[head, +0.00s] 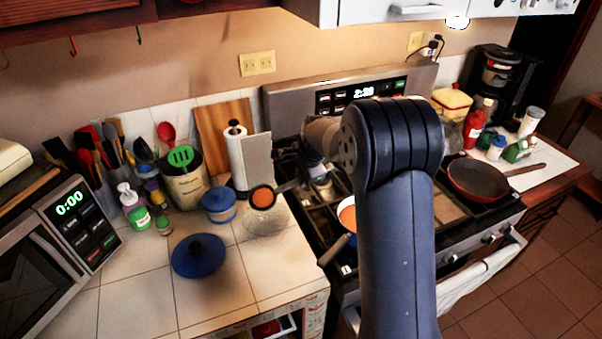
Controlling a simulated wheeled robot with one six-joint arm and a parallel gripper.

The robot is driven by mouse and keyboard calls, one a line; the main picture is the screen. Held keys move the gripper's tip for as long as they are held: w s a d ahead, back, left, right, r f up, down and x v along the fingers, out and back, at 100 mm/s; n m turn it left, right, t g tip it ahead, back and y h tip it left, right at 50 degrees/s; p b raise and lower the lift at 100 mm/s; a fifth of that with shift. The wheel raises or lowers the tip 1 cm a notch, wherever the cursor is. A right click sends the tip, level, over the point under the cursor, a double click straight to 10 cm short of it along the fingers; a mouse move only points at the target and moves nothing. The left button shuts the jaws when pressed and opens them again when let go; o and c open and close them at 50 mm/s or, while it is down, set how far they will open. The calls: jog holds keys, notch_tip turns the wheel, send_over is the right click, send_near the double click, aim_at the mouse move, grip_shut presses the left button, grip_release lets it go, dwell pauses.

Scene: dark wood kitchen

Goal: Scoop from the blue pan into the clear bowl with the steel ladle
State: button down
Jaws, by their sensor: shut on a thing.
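My gripper (292,165) is at the left end of my arm, above the left edge of the stove. It is shut on the steel ladle (277,191), though my arm partly hides the grip. The ladle's cup holds something orange and is above the clear bowl (268,225). The bowl stands on the white tiled counter near the stove. I cannot tell how high the cup is over the bowl. The blue pan (341,239) with orange contents is on the stove. My arm hides its right part, and its handle points to the lower left.
A blue lid (198,256) lies on the counter (130,300); a blue lidded pot (218,205) stands behind it. A paper towel roll (238,155) and a utensil crock (186,185) stand further back. A microwave (60,245) is at left. A red pan (479,180) is on the stove's right.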

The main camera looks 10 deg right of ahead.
jog(key=shift+s+d+f+t+y+b, duration=0.15)
jog(key=shift+f+t+y+b, duration=0.15)
jog(key=shift+f+t+b, duration=0.4)
jog(key=shift+t+b, duration=0.3)
jog(key=shift+b, duration=0.45)
jog(key=shift+s+n+b, duration=0.15)
jog(key=shift+n+b, duration=0.15)
jog(key=shift+b, duration=0.95)
jog(key=t+b, duration=0.1)
jog(key=b, duration=0.5)
jog(key=f+t+y+b, duration=0.1)
jog(key=b, duration=0.5)
jog(key=shift+s+d+n+t, duration=0.15)
jog(key=shift+s+n+t, duration=0.15)
jog(key=t+y+b, duration=0.1)
jog(key=b, duration=0.5)
jog(key=f+t+y+b, duration=0.1)
jog(key=b, duration=0.6)
jog(key=n+t+b, duration=0.1)
jog(key=b, duration=0.6)
jog(key=shift+s+d+f+t+y, duration=0.15)
jog(key=shift+s+d+t+y, duration=0.1)
jog(key=shift+t+y, duration=0.15)
jog(key=shift+s+t+b, duration=0.1)
jog(key=shift+t+b, duration=0.3)
jog(key=shift+b, duration=1.15)
jog(key=shift+r, duration=0.3)
